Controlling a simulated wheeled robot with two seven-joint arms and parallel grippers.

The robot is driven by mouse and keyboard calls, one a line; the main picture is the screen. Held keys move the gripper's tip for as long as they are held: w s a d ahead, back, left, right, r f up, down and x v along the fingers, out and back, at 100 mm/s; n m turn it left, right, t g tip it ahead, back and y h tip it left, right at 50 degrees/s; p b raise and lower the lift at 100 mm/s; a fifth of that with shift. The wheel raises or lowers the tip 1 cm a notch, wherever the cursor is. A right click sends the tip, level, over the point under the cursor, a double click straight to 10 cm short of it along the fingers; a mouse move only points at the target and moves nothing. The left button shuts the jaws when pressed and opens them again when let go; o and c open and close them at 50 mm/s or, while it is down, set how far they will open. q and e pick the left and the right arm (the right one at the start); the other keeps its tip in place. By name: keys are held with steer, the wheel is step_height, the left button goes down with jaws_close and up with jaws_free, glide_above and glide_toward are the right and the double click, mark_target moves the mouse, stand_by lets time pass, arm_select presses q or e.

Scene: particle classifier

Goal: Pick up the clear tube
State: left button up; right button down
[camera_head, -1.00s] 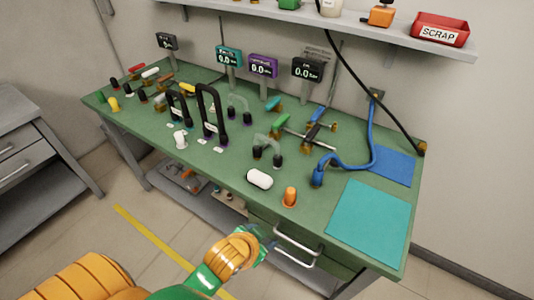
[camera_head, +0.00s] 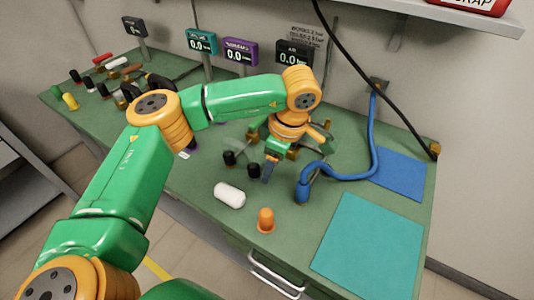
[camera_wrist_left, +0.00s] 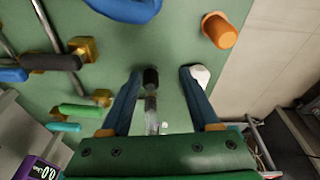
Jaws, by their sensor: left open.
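The clear tube (camera_wrist_left: 151,112) is a see-through piece with black ends. In the left wrist view it lies between the two blue fingers of my left gripper (camera_wrist_left: 160,75), with one black end near the fingertips and a gap on each side. My left gripper is open, pointing down at the tube. My right gripper is out of view.
A white capsule (camera_head: 230,195) and an orange cap (camera_head: 265,220) lie close by, towards the bench front. A blue hose (camera_head: 340,168) rises on the right. A teal mat (camera_head: 370,250) covers the right corner. Gauges (camera_head: 240,52) stand at the back.

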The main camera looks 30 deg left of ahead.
mark_target(253, 154)
arm_select(q)
steer(key=a, duration=0.1)
steer(key=a+y, duration=0.1)
steer(key=a, duration=0.1)
steer(key=w+a+r+y, duration=0.1)
steer(key=a, duration=0.1)
steer(key=shift+n, duration=0.4)
steer(key=shift+a+f, duration=0.15)
steer(key=shift+f, duration=0.25)
steer(key=x, duration=0.2)
steer(key=p+x, duration=0.1)
steer(key=x, duration=0.2)
steer(key=shift+w+a+f+p, duration=0.3)
steer(key=shift+p, duration=0.1)
steer(key=shift+d, duration=0.1)
jaws_close()
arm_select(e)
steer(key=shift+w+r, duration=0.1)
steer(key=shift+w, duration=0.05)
